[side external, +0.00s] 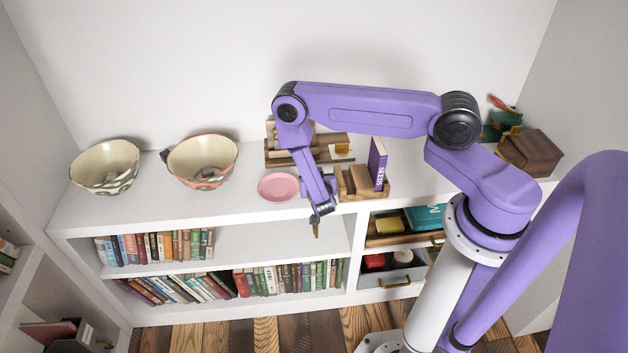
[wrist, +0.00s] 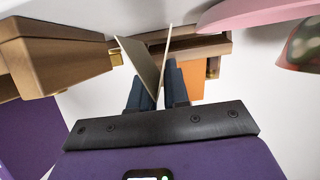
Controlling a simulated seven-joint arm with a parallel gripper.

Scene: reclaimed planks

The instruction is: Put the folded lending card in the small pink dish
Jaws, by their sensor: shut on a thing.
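The small pink dish (side external: 278,187) lies on the white shelf top, left of my gripper in the side view. Its pink edge (wrist: 245,14) shows at the upper right of the wrist view. My gripper (side external: 318,212) points down at the shelf's front edge, to the right of and nearer than the dish. In the wrist view my gripper (wrist: 158,82) is shut on the folded lending card (wrist: 138,57). The card is pale and stands open in a narrow V beyond the fingers. In the side view a small brownish piece shows below the fingers; I cannot tell its shape.
A wooden holder (side external: 352,184) with a purple book (side external: 377,163) stands right of the dish. A wooden rack (side external: 335,144) is behind. Two patterned bowls (side external: 105,167) (side external: 203,161) stand at left. An open drawer (side external: 391,277) juts out below right.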

